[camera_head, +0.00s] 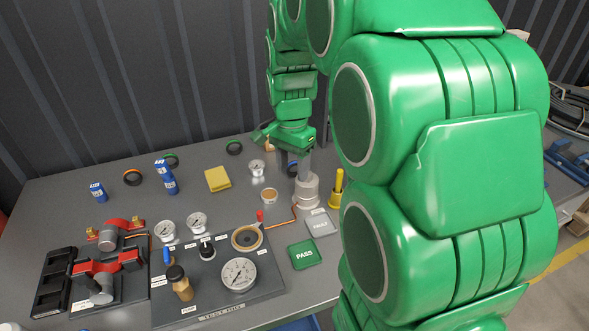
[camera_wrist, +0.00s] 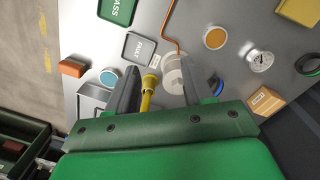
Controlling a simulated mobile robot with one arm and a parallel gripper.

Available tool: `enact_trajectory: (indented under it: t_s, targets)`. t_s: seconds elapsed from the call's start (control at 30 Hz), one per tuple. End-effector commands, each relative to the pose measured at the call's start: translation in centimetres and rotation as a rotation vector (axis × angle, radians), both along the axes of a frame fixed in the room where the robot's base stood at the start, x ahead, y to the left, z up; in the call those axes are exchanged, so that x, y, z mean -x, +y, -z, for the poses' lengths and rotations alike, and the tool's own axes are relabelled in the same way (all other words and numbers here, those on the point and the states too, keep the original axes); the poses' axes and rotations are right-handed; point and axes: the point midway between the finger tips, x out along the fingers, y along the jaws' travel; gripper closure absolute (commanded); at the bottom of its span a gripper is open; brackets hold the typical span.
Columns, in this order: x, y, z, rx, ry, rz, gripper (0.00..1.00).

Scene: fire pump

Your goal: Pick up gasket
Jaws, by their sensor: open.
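Several dark rings that look like gaskets lie on the grey table: one with orange (camera_head: 132,177), one with green (camera_head: 171,160), a black one (camera_head: 234,147) and a blue-edged one (camera_head: 293,169). No readable label shows which one is the gasket. My gripper (camera_wrist: 160,75) is open and empty, with its fingers spread in the wrist view. The blue-edged ring also shows in the wrist view (camera_wrist: 215,86), just beside the right finger and partly hidden by it. A black ring (camera_wrist: 308,65) lies farther right there.
A white-grey cylinder (camera_head: 306,192) and a yellow-topped part (camera_head: 337,187) stand close by my gripper. Gauges (camera_head: 257,167), a yellow block (camera_head: 218,179), blue cans (camera_head: 166,177) and a pump panel (camera_head: 215,285) occupy the table. A corrugated wall is behind.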

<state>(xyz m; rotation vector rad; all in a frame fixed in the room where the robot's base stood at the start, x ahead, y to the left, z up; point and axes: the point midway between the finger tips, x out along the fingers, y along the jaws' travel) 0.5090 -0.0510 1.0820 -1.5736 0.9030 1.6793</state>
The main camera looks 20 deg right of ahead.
Motion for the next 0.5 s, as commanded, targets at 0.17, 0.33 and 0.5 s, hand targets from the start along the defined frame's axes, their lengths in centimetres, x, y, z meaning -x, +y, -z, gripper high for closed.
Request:
enact_trajectory:
  t_s: [0.17, 0.33, 0.5]
  targets:
    - [-4.2, -1.4, 1.6, 0.009, -0.011, 0.148, 0.49]
    - [-8.1, -2.7, 3.3, 0.015, -0.024, 0.292, 0.49]
    - [-11.7, -4.2, 5.3, 0.021, -0.035, 0.436, 0.49]
